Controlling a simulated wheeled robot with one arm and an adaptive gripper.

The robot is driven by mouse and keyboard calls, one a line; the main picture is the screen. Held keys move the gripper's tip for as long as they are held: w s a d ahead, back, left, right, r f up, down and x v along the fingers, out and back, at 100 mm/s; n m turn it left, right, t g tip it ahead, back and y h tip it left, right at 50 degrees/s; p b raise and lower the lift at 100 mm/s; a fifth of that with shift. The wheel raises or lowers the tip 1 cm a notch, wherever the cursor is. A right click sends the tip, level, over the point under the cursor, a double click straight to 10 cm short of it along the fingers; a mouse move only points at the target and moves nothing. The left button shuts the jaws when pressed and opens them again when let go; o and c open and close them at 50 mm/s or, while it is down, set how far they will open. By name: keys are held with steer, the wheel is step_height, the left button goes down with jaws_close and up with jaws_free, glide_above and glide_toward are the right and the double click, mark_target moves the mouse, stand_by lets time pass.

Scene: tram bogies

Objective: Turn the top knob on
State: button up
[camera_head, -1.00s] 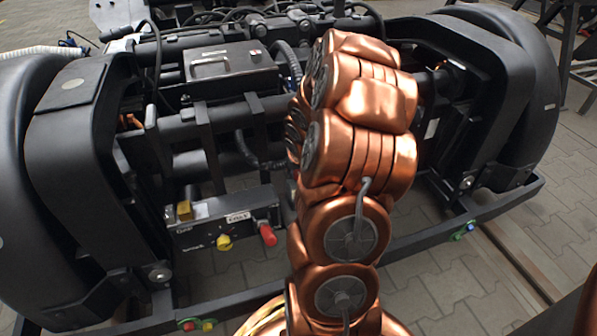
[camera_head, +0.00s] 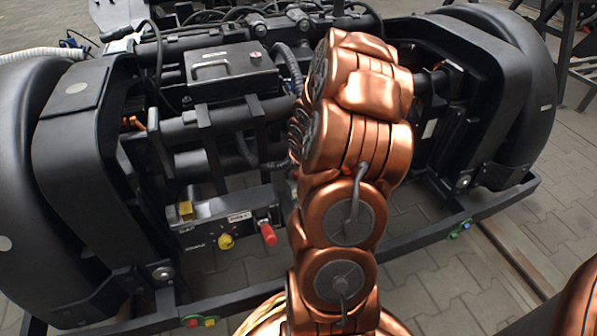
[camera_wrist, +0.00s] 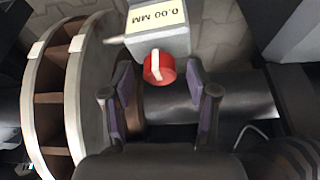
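In the wrist view, a round red knob (camera_wrist: 159,67) with a white bar across its face sits on the end of a grey box (camera_wrist: 160,42). The box has a label reading "0.00 MM", upside down. My gripper (camera_wrist: 158,75) is open, with one purple-padded finger left of the knob and one right of it. Gaps show between the pads and the knob; I cannot tell the depth between them. In the head view my copper arm hides the gripper and this knob.
A grey wheel disc (camera_wrist: 85,85) stands close left of my gripper. A dark cylinder (camera_wrist: 245,95) lies behind the fingers. In the head view, a control box (camera_head: 215,222) on the black bogie carries a yellow knob (camera_head: 226,241) and a red handle (camera_head: 267,233).

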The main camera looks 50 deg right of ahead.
steer(key=shift+r, duration=0.1)
steer(key=v, duration=1.1)
steer(key=shift+s+r, duration=0.25)
steer(key=shift+r, duration=0.1)
steer(key=shift+a, duration=0.15)
stand_by(0.5)
steer(key=s+a+r+n+g+y+p, duration=0.1)
steer(key=s+a+r+n+p, duration=0.1)
steer(key=a+r+p, duration=0.9)
steer(key=s+a+r+n+g+p, duration=0.1)
steer(key=s+a+r+p, duration=0.2)
steer(key=a+r+p, duration=0.75)
steer(key=s+a+r+n+g+p, duration=0.1)
steer(key=s+a+r+p, duration=0.3)
steer(key=r+p, duration=0.3)
steer(key=s+a+r+n+g+y+p, duration=0.1)
steer(key=s+a+r+p, duration=0.3)
steer(key=r, duration=0.7)
steer(key=s+a+r+n+g+p, duration=0.1)
steer(key=s+a+r+p, duration=0.3)
steer(key=s+r+p, duration=0.3)
step_height(320, 180, up, 3)
steer(key=p, duration=0.2)
steer(key=shift+n+p, duration=0.4)
steer(key=shift+s, duration=0.1)
